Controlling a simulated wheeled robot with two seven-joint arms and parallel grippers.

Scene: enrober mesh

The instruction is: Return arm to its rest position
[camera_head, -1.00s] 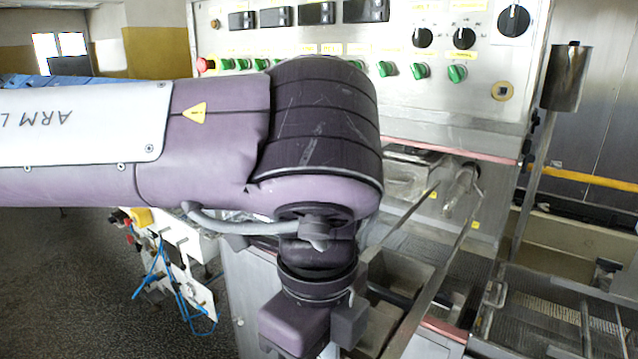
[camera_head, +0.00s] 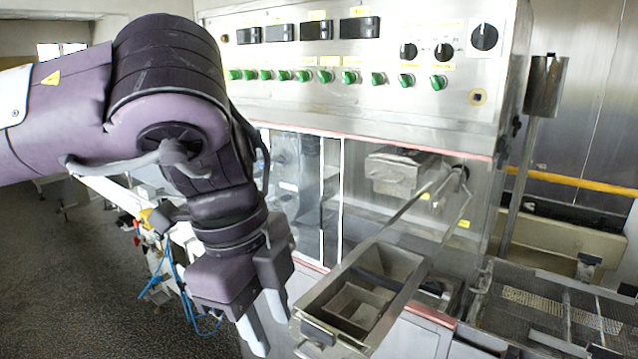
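My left arm (camera_head: 165,100) comes in from the left and bends down at a thick dark joint. My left gripper (camera_head: 267,325) points down in front of the machine, left of the metal trough (camera_head: 405,262). Its two pale fingers are apart, with a gap and nothing visible between them. It is clear of the trough's near end in the picture. My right gripper is not in view.
The enrober's control panel (camera_head: 300,95) has green knobs and black displays. A mesh conveyor (camera_head: 545,305) is at the lower right. A metal cylinder on a post (camera_head: 545,85) stands right. Blue cables (camera_head: 165,270) hang at left. Open floor (camera_head: 70,270) lies at lower left.

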